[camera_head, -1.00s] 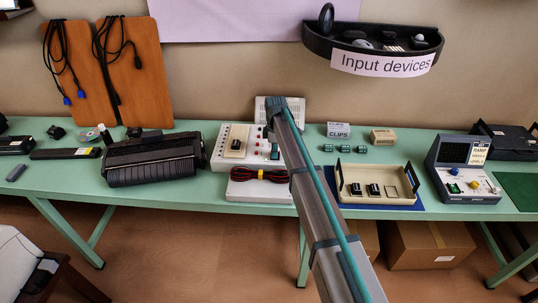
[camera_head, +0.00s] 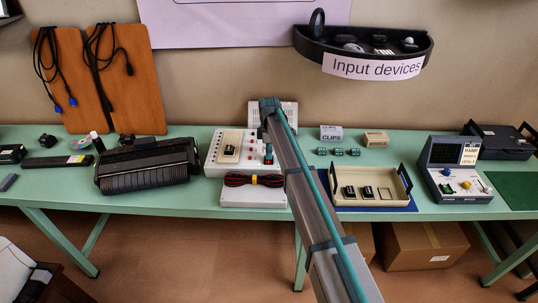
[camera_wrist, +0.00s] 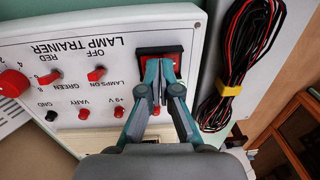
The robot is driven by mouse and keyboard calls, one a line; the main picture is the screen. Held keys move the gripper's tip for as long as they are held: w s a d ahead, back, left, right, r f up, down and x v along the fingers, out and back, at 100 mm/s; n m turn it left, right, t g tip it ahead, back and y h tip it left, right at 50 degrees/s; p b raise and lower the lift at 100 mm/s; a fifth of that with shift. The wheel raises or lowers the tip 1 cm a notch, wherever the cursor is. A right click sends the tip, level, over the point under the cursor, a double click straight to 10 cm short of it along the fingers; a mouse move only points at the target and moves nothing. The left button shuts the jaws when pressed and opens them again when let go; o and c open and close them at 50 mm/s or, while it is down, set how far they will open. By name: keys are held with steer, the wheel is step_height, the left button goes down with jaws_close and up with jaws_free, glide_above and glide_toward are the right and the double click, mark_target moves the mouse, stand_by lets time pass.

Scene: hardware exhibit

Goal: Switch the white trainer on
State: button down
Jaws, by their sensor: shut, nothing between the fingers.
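The white trainer (camera_head: 212,166) stands on the green table, left of my arm in the head view. In the wrist view its white panel (camera_wrist: 112,28) is lettered LAMP TRAINER, upside down, with several red knobs and sockets. A red rocker switch in a black frame (camera_wrist: 176,51) sits near the panel's edge. My gripper (camera_wrist: 160,66) is shut and empty, its teal fingertips over the switch and hiding part of it. I cannot tell whether they touch it or which way the rocker is tipped. In the head view my gripper (camera_head: 268,154) is small, at the trainer's right side.
A white box with a red-black cable bundle (camera_head: 252,180) lies directly in front of the trainer. A black printer-like machine (camera_head: 148,168) stands to the left. A cream tray (camera_head: 345,200) and a grey device with a screen (camera_head: 455,172) stand to the right. Small boxes (camera_head: 331,133) are behind.

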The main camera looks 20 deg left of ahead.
mark_target(269, 162)
step_height(269, 162, up, 14)
steer(key=s+b, duration=0.1)
steer(key=b, duration=0.1)
steer(key=shift+s+d+f, duration=0.2)
steer(key=shift+s+d, duration=0.05)
steer(key=shift+s, duration=0.05)
